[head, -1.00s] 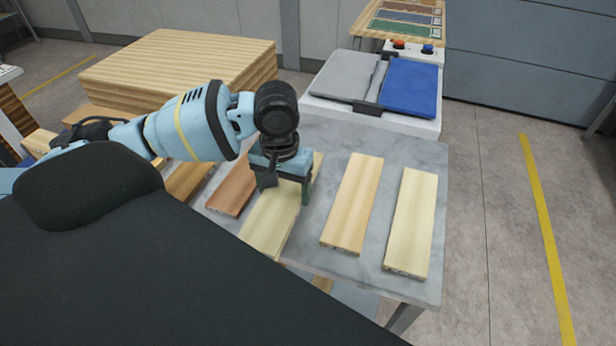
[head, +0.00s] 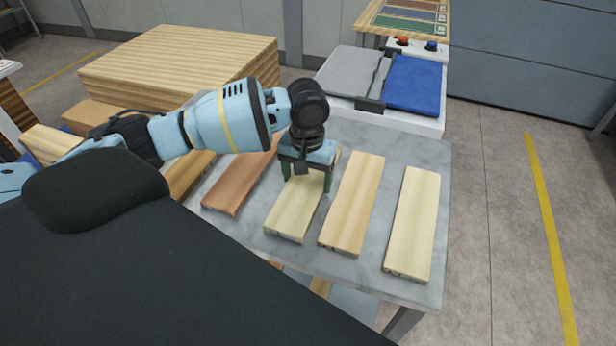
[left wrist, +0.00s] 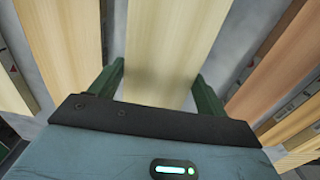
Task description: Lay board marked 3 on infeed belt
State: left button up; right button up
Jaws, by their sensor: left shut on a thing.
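My left gripper (head: 308,182) is shut on a pale board (head: 292,212), its green fingers on either side of the board's long edges. The same board shows between the fingers in the left wrist view (left wrist: 165,45). Whether it touches the table I cannot tell. More boards lie beside it: a yellowish one (head: 353,205) and a pale one (head: 413,222) to the right, a reddish one (head: 238,185) to the left. I cannot read a number on any board. No infeed belt can be made out for certain. My right gripper is not in view.
A white unit with a grey pad (head: 342,75) and a blue pad (head: 414,82) stands behind the grey table (head: 435,285). A large stack of boards (head: 180,60) is at the back left. Open floor (head: 490,220) lies to the right.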

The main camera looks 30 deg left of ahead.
pick_arm(q)
jog(key=shift+f, duration=0.15)
jog(key=o, duration=0.7)
jog(key=shift+f, duration=0.1)
jog(key=shift+c, duration=0.2)
jog(key=o, duration=0.5)
jog(key=shift+c, duration=0.2)
